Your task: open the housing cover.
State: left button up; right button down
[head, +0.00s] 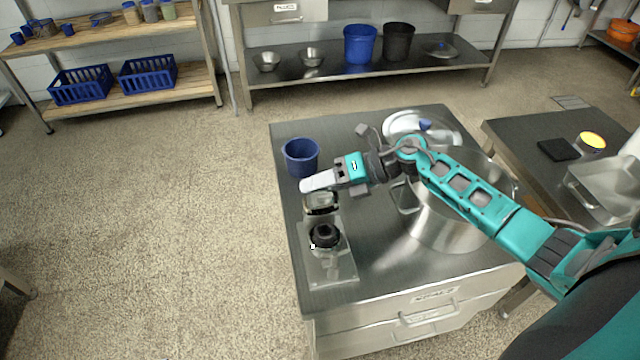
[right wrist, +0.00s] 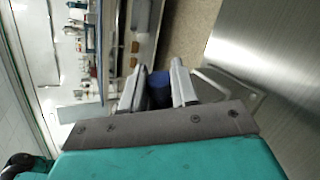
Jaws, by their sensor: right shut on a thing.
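The mill (head: 340,270) stands on the steel table, with a pale base and a round black part (head: 325,236) exposed on top. The housing cover (head: 320,204), a shiny piece with a dark inside, is raised at the mill's far end, apart from the black part. My right gripper (head: 318,183) reaches in from the right, directly at the cover's upper edge, and is shut on it; the fingers hide the exact contact. In the right wrist view the fingers (right wrist: 157,88) stand a little apart, and the cover cannot be made out between them. My left gripper is not in view.
A blue tub (head: 301,158) stands just beyond my right gripper; blue shows between the fingers in the wrist view. A large steel pot (head: 445,225) and a round lid (head: 400,124) stand under and behind my right arm.

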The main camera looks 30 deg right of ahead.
jog(key=w+m+g+b, duration=0.1)
jog(key=w+f+m+g+b, duration=0.1)
jog(key=w+d+m+g+y+b, duration=0.1)
jog(key=m, duration=0.1)
jog(key=shift+w+f+g+b, duration=0.25)
jog(key=shift+f+g+b, duration=0.05)
dwell(0.5)
jog(key=c, duration=0.9)
grip_release()
jog(key=shift+a, duration=0.1)
